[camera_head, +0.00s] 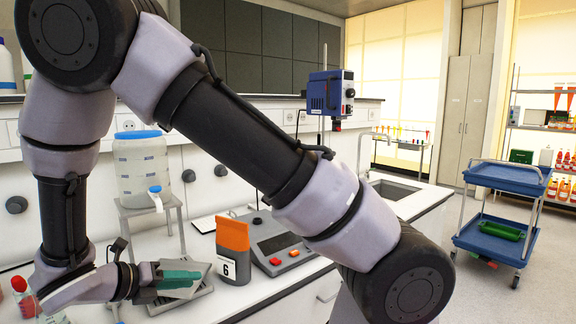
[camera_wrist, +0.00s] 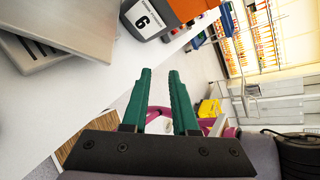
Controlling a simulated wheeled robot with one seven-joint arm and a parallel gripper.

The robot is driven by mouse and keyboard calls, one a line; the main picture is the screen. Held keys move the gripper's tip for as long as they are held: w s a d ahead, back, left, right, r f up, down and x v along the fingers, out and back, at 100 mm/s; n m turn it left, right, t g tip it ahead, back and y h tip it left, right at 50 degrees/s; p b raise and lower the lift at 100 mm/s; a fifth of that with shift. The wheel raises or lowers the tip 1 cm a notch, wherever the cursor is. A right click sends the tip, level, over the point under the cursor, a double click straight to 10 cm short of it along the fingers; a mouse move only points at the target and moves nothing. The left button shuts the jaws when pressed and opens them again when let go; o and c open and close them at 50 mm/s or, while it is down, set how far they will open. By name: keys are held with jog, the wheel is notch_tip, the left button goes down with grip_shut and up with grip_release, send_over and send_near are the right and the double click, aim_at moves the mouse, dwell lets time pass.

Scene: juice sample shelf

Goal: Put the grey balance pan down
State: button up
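A flat grey plate that looks like the balance pan (camera_wrist: 85,22) is at the upper left of the wrist view. It lies over a slotted grey tray (camera_wrist: 22,52); I cannot tell how fully it rests on it. In the head view the tray (camera_head: 185,303) is on the bench, partly hidden by my gripper. My gripper (camera_head: 180,280) has green fingers and is in front of the plate, apart from it. In the wrist view my gripper (camera_wrist: 160,75) has a gap between its fingers, with nothing held there.
A dispenser jar with a blue lid (camera_head: 141,168) stands on a metal stand behind my gripper. A blue cart (camera_head: 497,235) stands right.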

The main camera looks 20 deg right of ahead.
jog(key=s+d+r+n+y, duration=0.2)
jog(key=d+r+n+y, duration=0.4)
jog(key=d+r+n, duration=0.5)
jog(key=s+d+r+n+t+y, duration=0.1)
jog(key=s+d+r+n+y, duration=0.2)
jog(key=d+r+n+y, duration=0.4)
jog(key=shift+s+d+r+n, duration=0.25)
jog(key=shift+d+r+n, duration=2.2)
jog(key=shift+r+n, duration=4.4)
notch_tip(320, 180, down, 2)
jog(key=shift+f+n, duration=0.1)
jog(key=shift+n, duration=0.95)
